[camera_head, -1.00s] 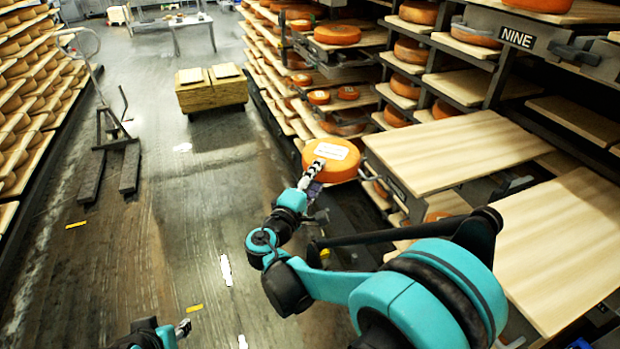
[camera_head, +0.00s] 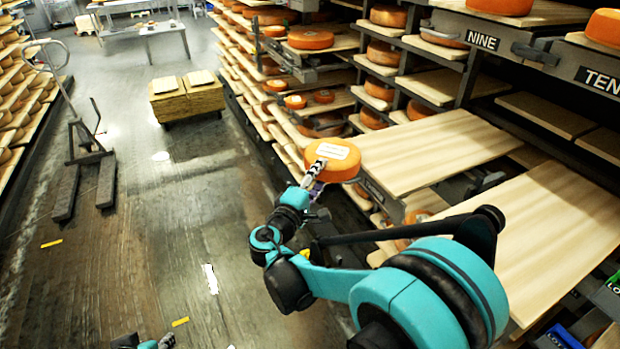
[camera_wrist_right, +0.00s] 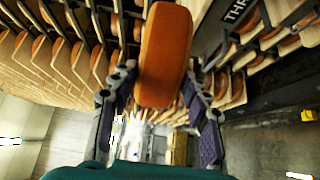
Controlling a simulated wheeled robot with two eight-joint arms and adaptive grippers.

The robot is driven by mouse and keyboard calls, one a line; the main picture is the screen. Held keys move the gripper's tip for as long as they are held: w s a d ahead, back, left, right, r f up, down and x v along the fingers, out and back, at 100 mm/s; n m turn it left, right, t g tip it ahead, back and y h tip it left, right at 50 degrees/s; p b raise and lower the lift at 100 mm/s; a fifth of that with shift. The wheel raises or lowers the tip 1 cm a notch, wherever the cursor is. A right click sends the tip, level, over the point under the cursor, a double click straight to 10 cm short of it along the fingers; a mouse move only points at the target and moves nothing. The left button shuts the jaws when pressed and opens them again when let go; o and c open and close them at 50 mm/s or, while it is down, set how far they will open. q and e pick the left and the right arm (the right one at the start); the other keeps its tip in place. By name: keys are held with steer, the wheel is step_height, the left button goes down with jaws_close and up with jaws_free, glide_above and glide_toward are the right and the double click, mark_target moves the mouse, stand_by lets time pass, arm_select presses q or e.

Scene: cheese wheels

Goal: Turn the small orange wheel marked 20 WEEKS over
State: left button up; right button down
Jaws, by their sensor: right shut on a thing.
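An orange cheese wheel (camera_head: 345,170) with a white label on its upper face is in my right gripper (camera_head: 318,180), held off the shelf edge over the aisle. The label's writing is too small to read. In the right wrist view the wheel (camera_wrist_right: 165,55) shows its plain orange rim between the two fingers of my right gripper (camera_wrist_right: 160,112). My left gripper (camera_head: 158,343) barely shows at the bottom edge, and its fingers are mostly cut off. Small orange wheels (camera_head: 295,101) sit on a shelf behind the held one, one with a pale label.
An empty pale board (camera_head: 445,150) juts out right of the held wheel, with another bare board (camera_head: 540,235) nearer me. Racks of larger wheels stand behind. A pallet jack (camera_head: 90,165) and a wooden stack (camera_head: 188,97) stand on the floor at left. The aisle between is open.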

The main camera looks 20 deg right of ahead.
steer(key=w+d+f+b, duration=0.1)
steer(key=d+f, duration=0.1)
steer(key=d, duration=1.2)
steer(key=shift+f, duration=0.2)
stand_by(0.4)
steer(key=shift+f+b, duration=0.2)
steer(key=shift+b, duration=0.2)
stand_by(0.4)
steer(key=c, duration=0.7)
jaws_free()
steer(key=shift+a, duration=0.1)
